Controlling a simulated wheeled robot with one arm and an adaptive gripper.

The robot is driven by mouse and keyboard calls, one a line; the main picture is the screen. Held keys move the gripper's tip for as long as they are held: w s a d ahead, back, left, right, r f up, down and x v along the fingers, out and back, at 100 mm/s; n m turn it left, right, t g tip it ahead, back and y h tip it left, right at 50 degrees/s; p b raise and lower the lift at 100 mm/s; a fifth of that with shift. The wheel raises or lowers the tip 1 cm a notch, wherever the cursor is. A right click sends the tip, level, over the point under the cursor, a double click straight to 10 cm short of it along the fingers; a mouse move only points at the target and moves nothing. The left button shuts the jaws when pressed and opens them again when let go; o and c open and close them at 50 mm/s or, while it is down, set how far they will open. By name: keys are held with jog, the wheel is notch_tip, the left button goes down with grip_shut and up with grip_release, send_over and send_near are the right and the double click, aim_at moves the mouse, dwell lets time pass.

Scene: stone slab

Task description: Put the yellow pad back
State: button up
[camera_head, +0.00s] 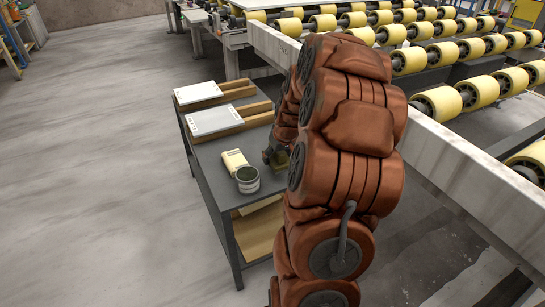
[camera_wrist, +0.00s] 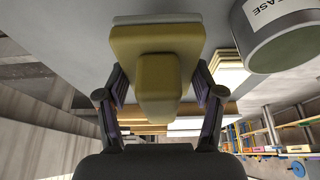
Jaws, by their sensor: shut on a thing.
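The yellow pad (camera_wrist: 156,50) is a mustard-coloured block with a grip knob and a pale layer on its far side. My gripper (camera_wrist: 158,98) is shut on its knob, with one finger on each side. In the head view the pad (camera_head: 282,159) shows partly beside my gripper (camera_head: 273,156), over the right part of the grey table (camera_head: 213,172). My arm hides much of it there. I cannot tell whether the pad touches the table top.
A cream block (camera_head: 234,160) and a round tin (camera_head: 248,180) stand left of my gripper. The tin's labelled side shows in the wrist view (camera_wrist: 285,45). Two white boards (camera_head: 198,92) (camera_head: 214,120) on wooden blocks lie farther back. A roller conveyor (camera_head: 453,178) runs along the right.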

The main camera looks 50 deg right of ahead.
aim_at(273, 155)
jog(key=w, duration=0.1)
jog(key=w+d, duration=0.1)
jog(key=w, duration=0.1)
jog(key=w+d, duration=0.1)
jog(key=shift+w+d+f, duration=0.15)
jog(key=shift+f, duration=0.15)
jog(key=shift+w+f+b, duration=0.1)
jog(key=shift+f+b, duration=0.65)
jog(key=shift+f, duration=0.95)
jog(key=shift+f, duration=0.1)
jog(key=o, duration=1.1)
